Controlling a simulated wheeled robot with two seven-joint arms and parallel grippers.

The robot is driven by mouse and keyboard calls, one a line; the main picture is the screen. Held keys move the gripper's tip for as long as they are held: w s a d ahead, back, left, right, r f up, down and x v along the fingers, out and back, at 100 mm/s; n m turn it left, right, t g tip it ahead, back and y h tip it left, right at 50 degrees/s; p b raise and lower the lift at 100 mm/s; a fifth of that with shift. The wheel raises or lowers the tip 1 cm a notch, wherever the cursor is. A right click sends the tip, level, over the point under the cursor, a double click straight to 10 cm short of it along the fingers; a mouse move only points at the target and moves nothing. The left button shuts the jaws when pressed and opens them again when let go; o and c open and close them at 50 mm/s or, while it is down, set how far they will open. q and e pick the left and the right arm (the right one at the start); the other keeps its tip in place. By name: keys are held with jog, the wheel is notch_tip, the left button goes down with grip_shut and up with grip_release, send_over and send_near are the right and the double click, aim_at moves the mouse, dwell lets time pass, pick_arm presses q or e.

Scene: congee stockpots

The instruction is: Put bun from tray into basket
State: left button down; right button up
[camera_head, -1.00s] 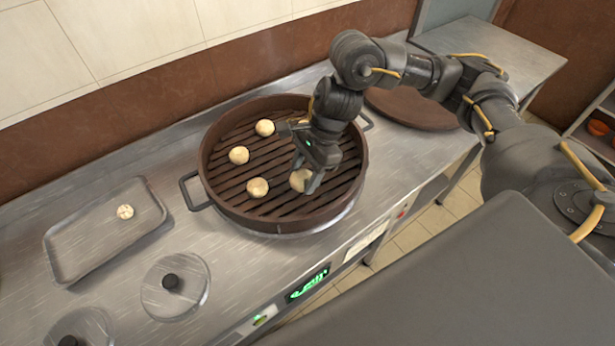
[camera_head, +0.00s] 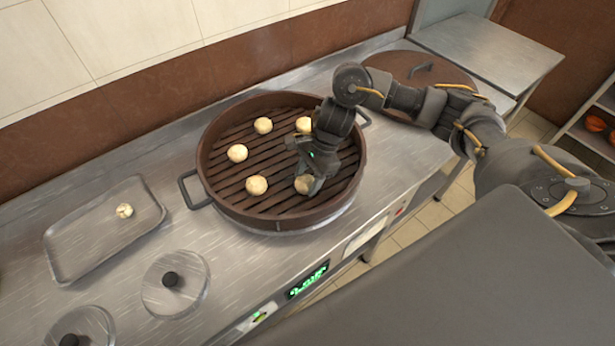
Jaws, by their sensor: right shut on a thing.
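A brown round steamer basket (camera_head: 215,198) with a slatted floor stands on the counter. Several pale buns lie spread on its slats, among them a left bun (camera_head: 237,152), a back bun (camera_head: 263,125) and a front bun (camera_head: 256,186). My right gripper (camera_head: 309,184) points down inside the basket at the front right, shut on a bun (camera_head: 302,185) low at the slats; the fingers partly hide this bun. One bun (camera_head: 124,210) sits on the grey metal tray (camera_head: 75,258) at the left. My left gripper is out of view.
The basket has side handles (camera_head: 190,190). A brown round lid (camera_head: 400,68) lies behind my right arm. Two clear lids with black knobs (camera_head: 171,280) (camera_head: 70,341) are set in the counter front. Bare counter lies between tray and basket.

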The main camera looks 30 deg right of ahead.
jog(key=shift+f, duration=0.1)
jog(key=shift+f, duration=0.15)
jog(key=o, duration=1)
jog(key=shift+c, duration=0.2)
jog(key=shift+r, duration=0.25)
jog(key=shift+d+r, duration=0.1)
jog(key=shift+r, duration=0.1)
jog(key=v, duration=1.1)
jog(key=shift+r, duration=0.25)
